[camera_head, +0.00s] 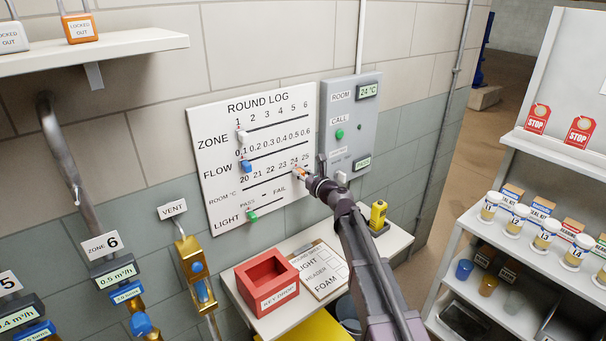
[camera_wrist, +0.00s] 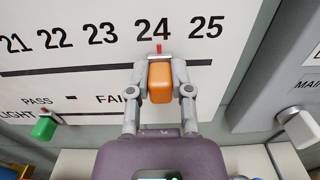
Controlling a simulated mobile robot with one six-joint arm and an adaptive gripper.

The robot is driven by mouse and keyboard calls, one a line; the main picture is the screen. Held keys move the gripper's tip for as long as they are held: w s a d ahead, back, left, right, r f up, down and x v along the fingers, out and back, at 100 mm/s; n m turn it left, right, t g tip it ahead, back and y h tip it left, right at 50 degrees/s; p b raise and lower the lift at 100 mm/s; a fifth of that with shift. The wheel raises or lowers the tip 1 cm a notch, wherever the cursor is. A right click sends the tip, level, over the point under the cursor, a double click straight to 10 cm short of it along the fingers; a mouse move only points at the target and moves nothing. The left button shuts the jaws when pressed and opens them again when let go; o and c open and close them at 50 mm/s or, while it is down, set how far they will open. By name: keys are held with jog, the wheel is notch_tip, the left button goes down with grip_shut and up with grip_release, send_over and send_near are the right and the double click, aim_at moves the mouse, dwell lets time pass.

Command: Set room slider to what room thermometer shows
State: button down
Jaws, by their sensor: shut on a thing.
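The round log board (camera_head: 252,104) hangs on the wall, with ZONE, FLOW, ROOM °C and LIGHT rows. The room thermometer display (camera_head: 368,90) on the grey panel reads 24 °C. The orange room slider knob (camera_wrist: 160,82) is held between the fingers of my gripper (camera_wrist: 160,88). Its red pointer stands just under the 24 mark in the wrist view. In the head view my gripper (camera_head: 301,174) is at the right end of the ROOM °C row and partly hides the slider.
The grey panel (camera_head: 354,145) with a green call button and a white lever is close at the right of my gripper. A red key drop box (camera_head: 267,284), a clipboard (camera_head: 318,270) and a yellow device (camera_head: 378,215) are on the shelf below.

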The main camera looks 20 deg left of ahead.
jog(key=shift+s, duration=0.15)
jog(key=c, duration=0.5)
grip_release()
jog(key=shift+a, duration=0.1)
jog(key=shift+s, duration=0.15)
jog(key=v, duration=1.2)
